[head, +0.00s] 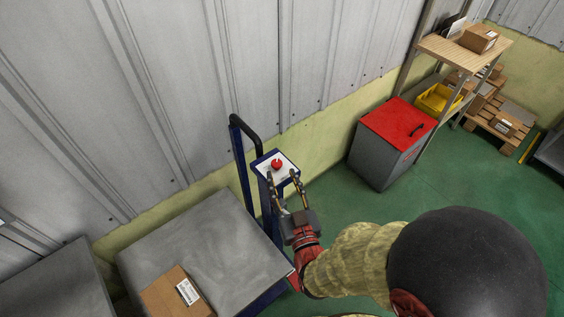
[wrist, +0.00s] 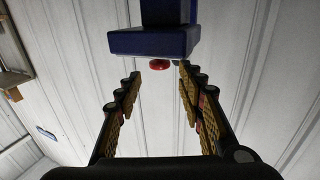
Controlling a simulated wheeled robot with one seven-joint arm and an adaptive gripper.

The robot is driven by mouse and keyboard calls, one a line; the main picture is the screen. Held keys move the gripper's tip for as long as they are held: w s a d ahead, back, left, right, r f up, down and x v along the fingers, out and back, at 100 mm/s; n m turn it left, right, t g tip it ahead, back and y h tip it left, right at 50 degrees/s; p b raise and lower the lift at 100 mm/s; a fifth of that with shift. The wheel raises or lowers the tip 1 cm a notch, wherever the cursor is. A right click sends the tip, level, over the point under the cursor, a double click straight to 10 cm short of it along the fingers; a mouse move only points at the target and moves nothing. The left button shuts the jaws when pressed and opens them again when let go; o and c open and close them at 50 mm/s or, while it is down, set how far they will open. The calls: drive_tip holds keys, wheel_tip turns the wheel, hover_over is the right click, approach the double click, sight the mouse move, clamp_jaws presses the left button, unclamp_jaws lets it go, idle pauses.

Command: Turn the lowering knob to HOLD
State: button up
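The red lowering knob (head: 277,164) sits on a small white panel (head: 265,174) on top of a blue post. In the wrist view the knob (wrist: 159,65) shows partly, past the edge of the blue housing (wrist: 150,43). My gripper (head: 284,177) is open, its two fingers pointing at the panel. In the wrist view my gripper (wrist: 158,72) has its fingertips apart, with the knob seen between and beyond them. I cannot tell whether the fingers touch the panel. The knob's pointer and the HOLD marking are too small to read.
A grey lift platform (head: 205,240) with a cardboard box (head: 176,294) is at the lower left. A red-topped cabinet (head: 397,125) stands to the right. Green floor lies open between.

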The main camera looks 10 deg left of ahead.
sight(278, 167)
drive_tip(key=b+x, duration=0.1)
drive_tip(key=x, duration=0.5)
drive_tip(key=shift+w+a, duration=0.2)
drive_tip(key=shift+w, duration=0.15)
drive_tip(key=shift+c, duration=0.9)
drive_tip(key=c, duration=0.7)
clamp_jaws()
